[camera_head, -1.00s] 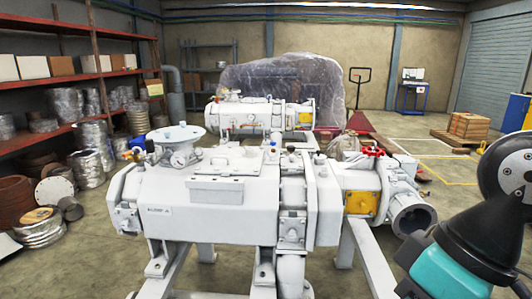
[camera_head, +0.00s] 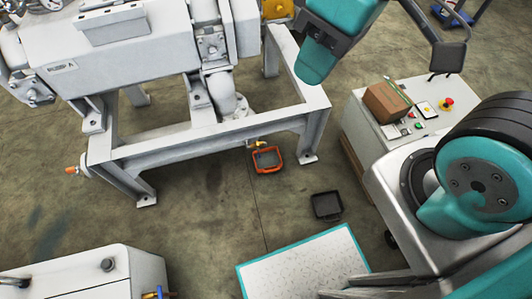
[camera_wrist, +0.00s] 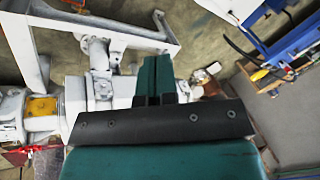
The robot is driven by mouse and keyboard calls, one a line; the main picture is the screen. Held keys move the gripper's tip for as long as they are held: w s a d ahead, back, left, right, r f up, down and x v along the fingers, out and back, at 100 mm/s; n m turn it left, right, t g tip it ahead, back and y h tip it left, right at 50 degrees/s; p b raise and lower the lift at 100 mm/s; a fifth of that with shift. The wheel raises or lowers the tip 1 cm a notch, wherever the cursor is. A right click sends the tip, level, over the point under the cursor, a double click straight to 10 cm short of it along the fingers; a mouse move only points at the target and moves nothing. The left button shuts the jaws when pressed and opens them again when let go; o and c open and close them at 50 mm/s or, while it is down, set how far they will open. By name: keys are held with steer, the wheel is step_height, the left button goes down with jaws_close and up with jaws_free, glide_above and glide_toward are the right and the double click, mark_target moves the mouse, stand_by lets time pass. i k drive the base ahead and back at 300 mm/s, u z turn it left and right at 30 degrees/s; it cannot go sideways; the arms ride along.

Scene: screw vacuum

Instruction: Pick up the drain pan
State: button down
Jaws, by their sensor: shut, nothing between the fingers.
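A small orange-rimmed pan (camera_head: 268,159) lies on the floor below the machine frame, beside a yellow-handled valve. A dark, shallow square pan (camera_head: 326,205) lies on the open floor nearer to me. I cannot tell for sure which one is the drain pan. My gripper (camera_head: 316,65) is high above the floor, up and to the right of the orange pan in the head view. Its teal fingers are together and empty in the wrist view (camera_wrist: 155,78). Neither pan can be made out in the wrist view.
The white machine frame (camera_head: 210,140) stands over the floor behind the orange pan. A white control cabinet (camera_head: 400,110) with a brown box (camera_head: 387,102) is at the right. A white, teal-edged panel (camera_head: 300,265) and a white unit (camera_head: 85,275) are in front.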

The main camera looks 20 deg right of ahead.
mark_target(270, 161)
steer(key=k, duration=0.5)
steer(key=u, duration=1)
steer(key=i, duration=1.05)
steer(key=z, duration=1.7)
